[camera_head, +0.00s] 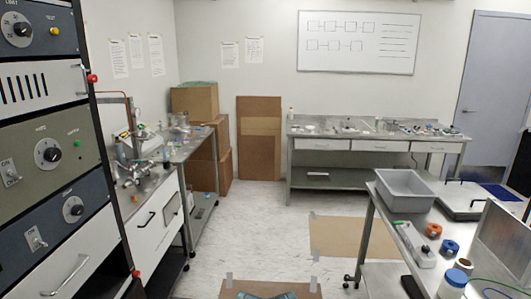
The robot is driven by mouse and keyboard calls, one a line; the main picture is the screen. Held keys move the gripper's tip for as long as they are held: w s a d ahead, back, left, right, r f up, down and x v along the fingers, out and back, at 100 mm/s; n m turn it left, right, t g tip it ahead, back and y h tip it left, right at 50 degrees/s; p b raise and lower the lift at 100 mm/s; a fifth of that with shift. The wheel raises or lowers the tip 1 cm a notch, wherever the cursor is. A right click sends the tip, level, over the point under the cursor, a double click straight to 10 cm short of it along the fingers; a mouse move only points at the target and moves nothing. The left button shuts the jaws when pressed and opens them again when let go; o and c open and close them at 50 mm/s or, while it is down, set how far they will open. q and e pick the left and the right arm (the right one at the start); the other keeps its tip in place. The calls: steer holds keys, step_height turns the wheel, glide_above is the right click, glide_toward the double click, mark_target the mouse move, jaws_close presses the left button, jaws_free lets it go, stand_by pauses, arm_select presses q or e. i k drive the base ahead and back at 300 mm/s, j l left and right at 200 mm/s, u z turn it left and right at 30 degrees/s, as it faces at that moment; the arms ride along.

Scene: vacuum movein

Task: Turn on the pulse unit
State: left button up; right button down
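A rack (92,135) of electronic units stands at the near left. Its top dark-blue unit (45,45) has a black knob and a yellow button. Below is a slotted grey panel (35,88). A green-grey unit (75,168) has a toggle switch (11,173), a black knob (47,152) and a green button or lamp (77,143). A lower dark-blue unit (55,220) has a toggle switch (36,240) and a knob (73,209). The labels are too small to tell which is the pulse unit. Neither of my grippers is in view.
A bench with metal apparatus (140,170) stands beyond the rack. A steel table (310,128) lines the back wall. A near-right table holds a grey bin (404,190) and small items. Cardboard (360,238) lies on the floor. The middle floor is mostly clear.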

mark_target(44, 243)
steer(key=u, duration=1.6)
